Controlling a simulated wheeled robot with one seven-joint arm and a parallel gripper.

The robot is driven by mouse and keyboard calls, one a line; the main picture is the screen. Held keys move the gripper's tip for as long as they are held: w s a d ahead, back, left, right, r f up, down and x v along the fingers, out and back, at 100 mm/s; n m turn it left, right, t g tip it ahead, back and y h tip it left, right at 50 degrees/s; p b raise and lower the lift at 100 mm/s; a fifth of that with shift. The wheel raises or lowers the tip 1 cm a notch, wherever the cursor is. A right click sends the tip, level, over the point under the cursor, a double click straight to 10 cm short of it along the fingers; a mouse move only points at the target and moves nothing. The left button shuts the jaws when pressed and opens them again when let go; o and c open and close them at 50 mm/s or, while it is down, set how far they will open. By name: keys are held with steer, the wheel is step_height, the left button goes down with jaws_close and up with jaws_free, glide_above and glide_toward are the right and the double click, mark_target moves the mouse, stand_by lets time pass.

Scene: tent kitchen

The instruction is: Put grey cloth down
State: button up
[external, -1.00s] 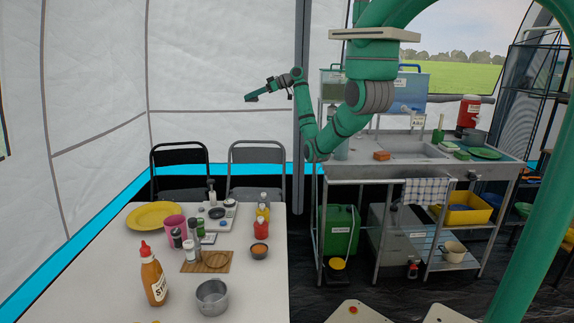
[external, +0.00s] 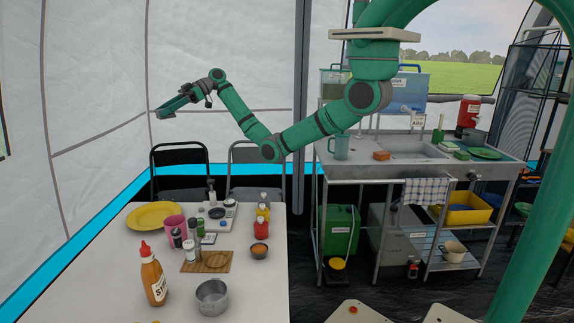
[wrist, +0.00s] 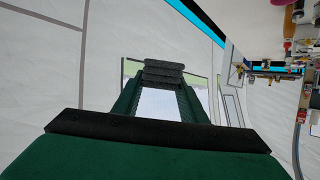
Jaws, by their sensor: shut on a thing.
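My gripper (external: 166,110) is high in the air, beyond and above the yellow plate end of the white table (external: 130,240) in the external view. In the wrist view, my gripper (wrist: 163,75) is shut on the grey cloth (wrist: 164,72), a dark grey folded bundle between the fingertips. The cloth touches no surface there. In the external view the cloth is too small to tell apart from the gripper.
The sink counter (external: 350,150) is at the right.

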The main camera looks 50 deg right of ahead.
steer(key=s+a+n+g, duration=0.25)
steer(key=s+a, duration=0.35)
steer(key=a, duration=0.5)
steer(key=n+g+h, duration=0.4)
steer(key=n+g, duration=0.3)
steer(key=g, duration=0.1)
glide_above(112, 290)
step_height(112, 290, down, 34)
steer(key=shift+s+f, duration=0.1)
steer(key=o, duration=1)
